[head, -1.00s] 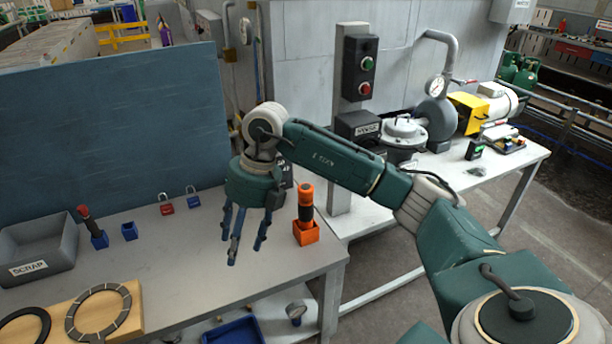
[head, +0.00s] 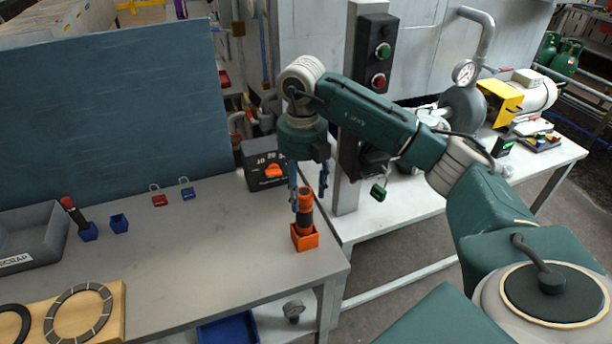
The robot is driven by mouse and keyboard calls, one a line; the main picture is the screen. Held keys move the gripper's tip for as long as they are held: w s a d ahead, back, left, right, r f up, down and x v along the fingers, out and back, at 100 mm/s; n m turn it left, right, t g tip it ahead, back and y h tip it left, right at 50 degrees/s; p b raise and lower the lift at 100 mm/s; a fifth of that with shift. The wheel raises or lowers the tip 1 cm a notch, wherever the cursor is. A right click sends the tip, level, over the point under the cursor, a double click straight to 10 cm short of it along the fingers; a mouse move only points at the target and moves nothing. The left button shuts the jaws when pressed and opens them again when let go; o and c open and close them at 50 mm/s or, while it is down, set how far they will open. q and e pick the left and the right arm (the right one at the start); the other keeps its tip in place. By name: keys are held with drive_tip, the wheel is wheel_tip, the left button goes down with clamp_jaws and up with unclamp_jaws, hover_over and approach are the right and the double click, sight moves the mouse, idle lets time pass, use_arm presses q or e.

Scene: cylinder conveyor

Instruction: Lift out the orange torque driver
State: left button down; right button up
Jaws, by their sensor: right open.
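The orange torque driver (head: 305,219) stands upright in an orange square holder (head: 305,238) near the right end of the grey workbench. Its orange top and black lower body show. My right gripper (head: 308,198) points down with its blue fingers apart. The fingertips are at the driver's top, in line with it in this view. I cannot tell whether the fingers touch it or how far they reach around it. My left gripper is not in view.
A dark box with an orange knob (head: 273,170) stands just behind the gripper. A red-handled tool in a blue holder (head: 88,231), an empty blue holder (head: 119,223) and two padlocks (head: 187,193) are at left. The bench's middle is clear.

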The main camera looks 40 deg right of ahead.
sight(304, 211)
drive_tip(key=f, duration=0.1)
drive_tip(key=f+p, duration=0.1)
drive_tip(key=f, duration=0.1)
drive_tip(key=shift+d+f, duration=0.2)
drive_tip(key=shift+f, duration=0.1)
wheel_tip(304, 211, down, 4)
drive_tip(key=shift+w+d+f+p, duration=0.1)
drive_tip(key=shift+f+p, duration=0.05)
drive_tip(key=shift+p, duration=0.35)
drive_tip(key=shift+f, duration=0.35)
drive_tip(key=c, duration=0.7)
clamp_jaws()
unclamp_jaws()
clamp_jaws()
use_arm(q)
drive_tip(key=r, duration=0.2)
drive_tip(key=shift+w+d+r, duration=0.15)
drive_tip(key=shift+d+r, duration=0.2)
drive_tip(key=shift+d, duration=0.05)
use_arm(e)
drive_tip(key=shift+w+r, duration=0.1)
drive_tip(key=shift+r, duration=0.15)
